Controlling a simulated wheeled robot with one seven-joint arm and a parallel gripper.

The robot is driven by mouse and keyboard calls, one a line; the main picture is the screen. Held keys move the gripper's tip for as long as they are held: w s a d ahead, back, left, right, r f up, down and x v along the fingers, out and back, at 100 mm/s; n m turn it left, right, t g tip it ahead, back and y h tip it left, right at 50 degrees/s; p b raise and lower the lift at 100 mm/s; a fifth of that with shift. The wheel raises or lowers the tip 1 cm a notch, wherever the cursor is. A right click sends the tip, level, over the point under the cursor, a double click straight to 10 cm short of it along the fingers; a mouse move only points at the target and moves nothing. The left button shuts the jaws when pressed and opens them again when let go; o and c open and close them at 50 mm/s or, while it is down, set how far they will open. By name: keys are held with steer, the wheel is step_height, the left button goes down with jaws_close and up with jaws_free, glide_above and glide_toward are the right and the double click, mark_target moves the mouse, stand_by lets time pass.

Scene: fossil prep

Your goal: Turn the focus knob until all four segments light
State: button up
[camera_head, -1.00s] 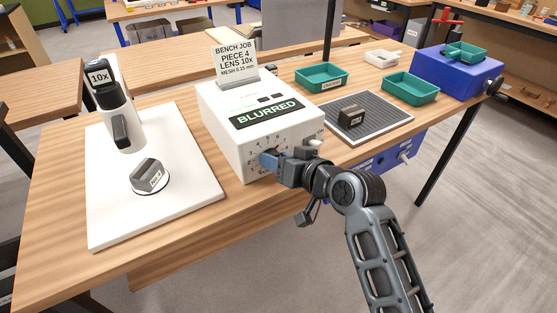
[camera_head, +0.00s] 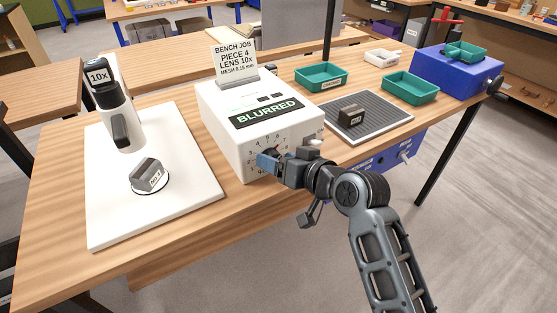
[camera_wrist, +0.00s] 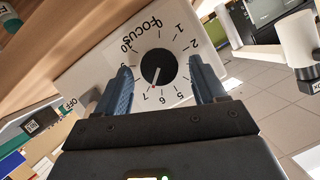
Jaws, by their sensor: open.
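The focus knob (camera_wrist: 158,67) is a black round knob on a white dial face marked FOCUS with numbers around it. Its pale pointer line with a red tip points near the 7. The knob sits on the front of the white box (camera_head: 232,140), whose dark display (camera_head: 267,112) reads BLURRED in green. Nothing is held.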

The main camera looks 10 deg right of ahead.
steer(key=v, duration=0.7)
steer(key=shift+b, duration=0.4)
steer(key=shift+f, duration=0.1)
stand_by(0.5)
steer(key=w+a+f+n+t+b, duration=0.1)
steer(key=w+b, duration=0.1)
steer(key=b, duration=0.2)
steer(key=w+a+f+n+t+b, duration=0.1)
steer(key=w+t+b, duration=0.1)
steer(key=b, duration=0.2)
steer(key=w+a+f+n+t+b, duration=0.1)
steer(key=w+t+b, duration=0.1)
steer(key=b, duration=0.2)
steer(key=shift+a+f+h, duration=0.25)
steer(key=shift+f+h, duration=0.05)
steer(key=shift+f, duration=0.05)
